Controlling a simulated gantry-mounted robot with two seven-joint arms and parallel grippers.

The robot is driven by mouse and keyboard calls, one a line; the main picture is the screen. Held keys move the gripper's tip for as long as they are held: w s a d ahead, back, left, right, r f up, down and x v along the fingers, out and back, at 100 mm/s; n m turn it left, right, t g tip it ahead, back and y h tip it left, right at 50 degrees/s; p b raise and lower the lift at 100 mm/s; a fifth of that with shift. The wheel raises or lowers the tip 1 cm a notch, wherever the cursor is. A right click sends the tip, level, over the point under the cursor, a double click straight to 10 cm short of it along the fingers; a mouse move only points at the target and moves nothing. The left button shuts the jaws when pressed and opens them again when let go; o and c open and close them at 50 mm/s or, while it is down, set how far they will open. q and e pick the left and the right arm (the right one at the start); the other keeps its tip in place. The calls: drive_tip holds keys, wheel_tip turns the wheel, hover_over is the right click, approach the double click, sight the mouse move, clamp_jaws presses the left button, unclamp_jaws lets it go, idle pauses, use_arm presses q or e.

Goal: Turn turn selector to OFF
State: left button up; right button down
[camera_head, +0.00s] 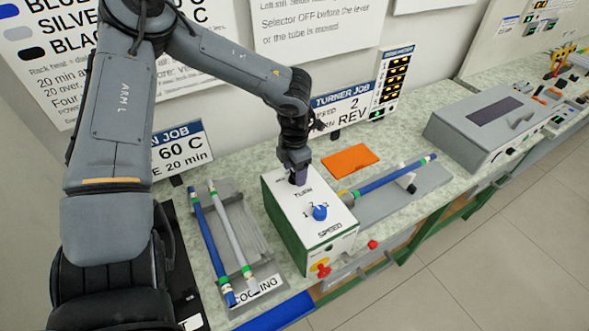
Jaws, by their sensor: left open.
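The turner's control box (285,214) has a white top and green sides and stands on the bench. Its top carries the labels TURN and SPEED and a blue speed knob (320,212). My left gripper (298,180) points down at the back part of the box top, just behind the word TURN. It is open. The turn selector is hidden behind the gripper, so its setting and any contact cannot be told. My right gripper is out of view.
A blue rod (380,179) lies along the turner, right of the box. An orange pad (350,160) lies behind it. Left of the box, a cooling rack (248,235) holds rods. A red-and-yellow button (322,268) sits on the box front. A grey machine (480,125) stands farther right.

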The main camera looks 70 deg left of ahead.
sight(294, 173)
use_arm(q)
wheel_tip(294, 173, up, 11)
drive_tip(key=p, duration=0.1)
idle(0.5)
drive_tip(key=shift+f, duration=0.1)
